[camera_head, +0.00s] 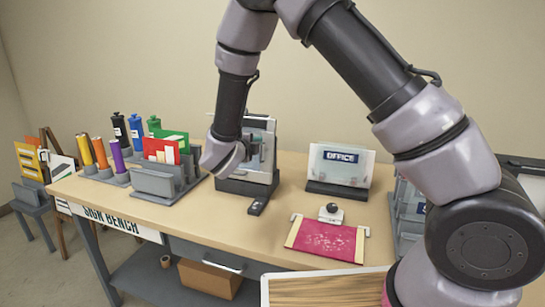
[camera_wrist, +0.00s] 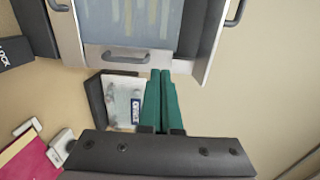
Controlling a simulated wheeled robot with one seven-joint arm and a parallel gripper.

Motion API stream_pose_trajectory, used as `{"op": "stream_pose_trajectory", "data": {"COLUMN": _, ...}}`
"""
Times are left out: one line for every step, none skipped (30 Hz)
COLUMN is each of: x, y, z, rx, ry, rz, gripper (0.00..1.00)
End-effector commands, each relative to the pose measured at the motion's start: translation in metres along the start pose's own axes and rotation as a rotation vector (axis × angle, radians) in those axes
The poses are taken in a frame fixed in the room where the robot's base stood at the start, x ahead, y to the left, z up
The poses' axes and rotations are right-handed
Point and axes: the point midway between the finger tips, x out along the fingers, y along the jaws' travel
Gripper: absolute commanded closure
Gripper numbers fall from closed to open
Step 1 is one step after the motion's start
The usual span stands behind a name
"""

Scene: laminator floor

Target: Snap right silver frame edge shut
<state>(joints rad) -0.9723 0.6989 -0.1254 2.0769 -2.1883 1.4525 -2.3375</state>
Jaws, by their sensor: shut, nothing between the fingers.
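The silver frame (camera_head: 262,135) stands upright in a dark base (camera_head: 247,187) on the bench. In the wrist view, which is turned sideways, the frame (camera_wrist: 140,20) fills the top middle around a panel with pale strips. Its right silver edge (camera_wrist: 110,62) runs along the lower side there and carries a grey handle (camera_wrist: 125,55). I cannot tell whether this edge is fully closed. My gripper (camera_wrist: 160,73) has its green fingers shut and empty, with the tips close beside this edge; contact is unclear. In the head view my gripper (camera_head: 255,150) partly covers the frame.
An OFFICE sign (camera_head: 345,157) stands right of the frame. A pink sheet (camera_head: 325,240) and white device (camera_head: 331,214) lie in front. A small dark object (camera_head: 257,207) lies before the base. Grey racks (camera_head: 160,180) with rolls and folders stand left.

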Motion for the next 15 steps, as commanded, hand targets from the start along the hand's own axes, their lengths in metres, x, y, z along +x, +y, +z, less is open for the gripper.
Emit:
{"op": "stream_pose_trajectory", "data": {"x": -0.005, "y": 0.0, "z": 0.001, "rx": 0.0, "ry": -0.001, "rz": 0.0, "gripper": 1.0}}
{"op": "stream_pose_trajectory", "data": {"x": -0.007, "y": 0.0, "z": 0.001, "rx": 0.0, "ry": -0.002, "rz": 0.0, "gripper": 1.0}}
{"op": "stream_pose_trajectory", "data": {"x": -0.011, "y": 0.0, "z": 0.001, "rx": -0.001, "ry": -0.002, "rz": 0.0, "gripper": 1.0}}
{"op": "stream_pose_trajectory", "data": {"x": -0.013, "y": 0.0, "z": 0.001, "rx": -0.001, "ry": -0.002, "rz": 0.0, "gripper": 1.0}}
{"op": "stream_pose_trajectory", "data": {"x": -0.015, "y": 0.0, "z": 0.001, "rx": -0.001, "ry": -0.002, "rz": 0.0, "gripper": 1.0}}
{"op": "stream_pose_trajectory", "data": {"x": -0.019, "y": 0.0, "z": 0.001, "rx": -0.001, "ry": -0.002, "rz": 0.0, "gripper": 1.0}}
{"op": "stream_pose_trajectory", "data": {"x": -0.021, "y": 0.0, "z": 0.001, "rx": -0.001, "ry": -0.002, "rz": 0.001, "gripper": 1.0}}
{"op": "stream_pose_trajectory", "data": {"x": -0.024, "y": 0.0, "z": 0.0, "rx": -0.001, "ry": -0.002, "rz": 0.001, "gripper": 1.0}}
{"op": "stream_pose_trajectory", "data": {"x": -0.026, "y": 0.0, "z": 0.0, "rx": 0.0, "ry": -0.002, "rz": 0.001, "gripper": 1.0}}
{"op": "stream_pose_trajectory", "data": {"x": -0.029, "y": 0.0, "z": 0.0, "rx": 0.0, "ry": -0.002, "rz": 0.0, "gripper": 1.0}}
{"op": "stream_pose_trajectory", "data": {"x": -0.031, "y": 0.0, "z": 0.001, "rx": 0.0, "ry": -0.002, "rz": 0.0, "gripper": 1.0}}
{"op": "stream_pose_trajectory", "data": {"x": -0.035, "y": 0.0, "z": 0.001, "rx": 0.0, "ry": -0.003, "rz": 0.0, "gripper": 1.0}}
{"op": "stream_pose_trajectory", "data": {"x": -0.037, "y": 0.0, "z": 0.001, "rx": 0.0, "ry": -0.003, "rz": 0.0, "gripper": 1.0}}
{"op": "stream_pose_trajectory", "data": {"x": -0.039, "y": 0.0, "z": 0.001, "rx": 0.0, "ry": -0.002, "rz": 0.0, "gripper": 1.0}}
{"op": "stream_pose_trajectory", "data": {"x": -0.042, "y": 0.0, "z": 0.0, "rx": 0.001, "ry": -0.001, "rz": 0.0, "gripper": 1.0}}
